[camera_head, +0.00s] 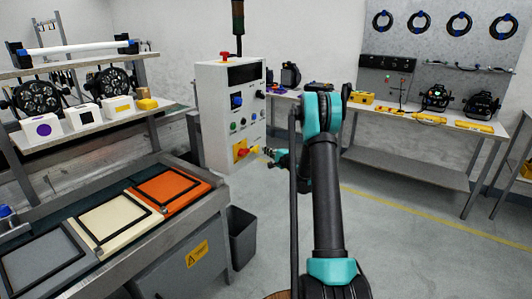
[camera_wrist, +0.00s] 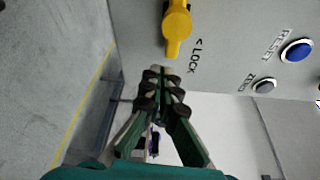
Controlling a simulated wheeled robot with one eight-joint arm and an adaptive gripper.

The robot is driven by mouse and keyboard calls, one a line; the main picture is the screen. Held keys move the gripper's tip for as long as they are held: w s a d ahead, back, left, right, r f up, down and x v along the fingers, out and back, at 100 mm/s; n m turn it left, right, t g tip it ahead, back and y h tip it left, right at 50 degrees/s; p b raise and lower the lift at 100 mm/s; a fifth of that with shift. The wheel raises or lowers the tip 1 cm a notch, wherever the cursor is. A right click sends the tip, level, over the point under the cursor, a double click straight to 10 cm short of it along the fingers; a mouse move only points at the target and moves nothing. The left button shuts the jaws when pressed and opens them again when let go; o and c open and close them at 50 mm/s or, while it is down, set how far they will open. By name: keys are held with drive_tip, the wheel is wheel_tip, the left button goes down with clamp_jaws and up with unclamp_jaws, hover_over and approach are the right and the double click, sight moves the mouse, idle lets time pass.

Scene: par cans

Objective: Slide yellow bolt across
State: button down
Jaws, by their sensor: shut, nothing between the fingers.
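The yellow bolt (camera_wrist: 177,28) shows at the top of the wrist view, on the grey face of the control cabinet, beside a printed "LOCK" with an arrow mark. Its rounded end points down toward my gripper (camera_wrist: 162,72). My gripper is shut and empty, its fingertips just below the bolt's end in the picture. I cannot tell whether they touch it. In the head view, my gripper (camera_head: 267,152) is at the lower right of the cabinet (camera_head: 215,120), close to a red and yellow fitting (camera_head: 241,150). The bolt is too small to make out surely there.
A blue RESET button (camera_wrist: 297,50) and a dark ZERO button (camera_wrist: 264,86) sit on the same panel. A bench (camera_head: 205,218) with framed panels stands at the left. A dark bin (camera_head: 243,236) is below the cabinet. The floor to the right is mostly clear.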

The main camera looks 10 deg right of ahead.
drive_tip(key=v, duration=1)
drive_tip(key=shift+d, duration=0.15)
drive_tip(key=s+a+r+n+g+h, duration=0.1)
drive_tip(key=s+a+n+g, duration=0.4)
drive_tip(key=s, duration=0.5)
drive_tip(key=s+a+r+n+g, duration=0.15)
drive_tip(key=s+a+n, duration=0.25)
drive_tip(key=s+a, duration=0.5)
drive_tip(key=s+d+f+n+g+h, duration=0.1)
drive_tip(key=s+d+f+h, duration=0.1)
drive_tip(key=s, duration=0.7)
drive_tip(key=s+d+f+n+g+h, duration=0.2)
drive_tip(key=s+d, duration=0.1)
drive_tip(key=s, duration=0.7)
drive_tip(key=s+d+f+n+g+h, duration=0.2)
drive_tip(key=s, duration=0.7)
drive_tip(key=shift+s+d+f+h, duration=0.3)
drive_tip(key=shift+d+f, duration=0.05)
drive_tip(key=shift+d, duration=0.05)
